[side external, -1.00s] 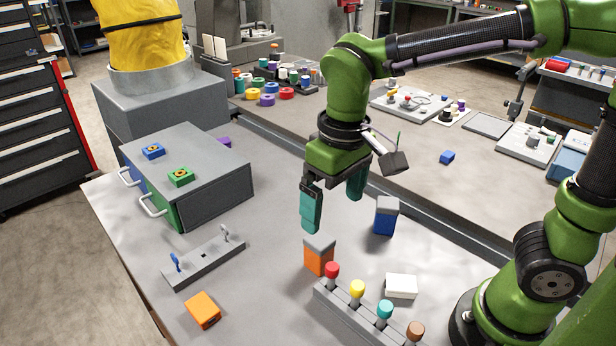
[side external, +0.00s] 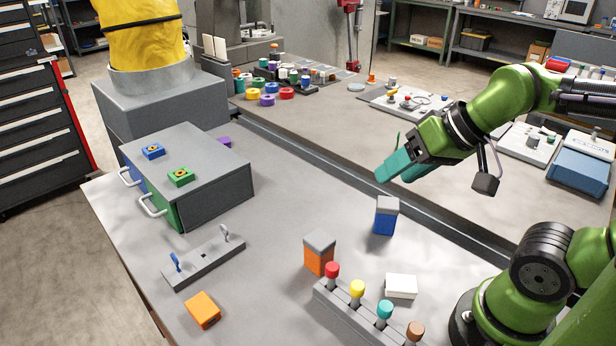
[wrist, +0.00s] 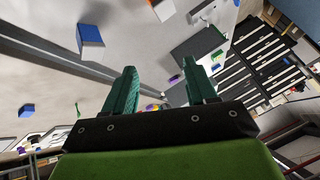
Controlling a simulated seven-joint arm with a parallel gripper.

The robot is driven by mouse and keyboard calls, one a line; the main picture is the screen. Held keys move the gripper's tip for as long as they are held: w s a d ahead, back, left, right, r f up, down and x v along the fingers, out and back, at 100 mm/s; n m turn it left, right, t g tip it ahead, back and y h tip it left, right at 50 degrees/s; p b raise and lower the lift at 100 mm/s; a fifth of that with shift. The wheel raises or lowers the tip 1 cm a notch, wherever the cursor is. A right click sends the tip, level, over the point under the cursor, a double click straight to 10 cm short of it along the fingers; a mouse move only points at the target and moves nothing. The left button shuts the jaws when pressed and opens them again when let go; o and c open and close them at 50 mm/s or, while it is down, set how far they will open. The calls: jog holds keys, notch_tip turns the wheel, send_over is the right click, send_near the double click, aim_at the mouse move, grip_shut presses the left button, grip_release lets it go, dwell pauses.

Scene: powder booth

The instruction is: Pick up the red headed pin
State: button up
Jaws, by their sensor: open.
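The red headed pin (side external: 332,270) stands upright at the far left end of a grey pin rack (side external: 345,313) on the bench. Beside it in the same rack stand a yellow headed pin (side external: 357,288), a teal headed pin (side external: 385,309) and a brown headed pin (side external: 414,331). My gripper (side external: 392,174) is open and empty, with teal fingers. It is raised well above the bench, tilted and pointing left, behind and right of the red pin. In the wrist view the two fingers (wrist: 163,83) are spread with nothing between them. I cannot make out the red pin there.
An orange block with a grey top (side external: 319,254) stands just behind the red pin. A blue block (side external: 386,216) and a white box (side external: 401,286) are nearby. A grey drawer cabinet (side external: 215,190) and a small grey holder (side external: 204,262) are left. The bench middle is clear.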

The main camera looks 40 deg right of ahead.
jog(key=n+g+h, duration=0.1)
jog(key=n+g, duration=0.5)
jog(key=n, duration=0.4)
send_over(333, 267)
notch_tip(333, 267, down, 4)
jog(key=n+g+h, duration=0.1)
jog(key=n, duration=0.2)
jog(key=f, duration=1)
jog(key=shift+s+d+f, duration=0.1)
jog(key=shift+s+f, duration=0.2)
jog(key=shift+f, duration=0.1)
jog(key=shift+w+f, duration=0.2)
jog(key=shift+f, duration=1.2)
jog(key=shift+w+f, duration=0.15)
jog(key=shift+f, duration=1.2)
jog(key=shift+c, duration=0.2)
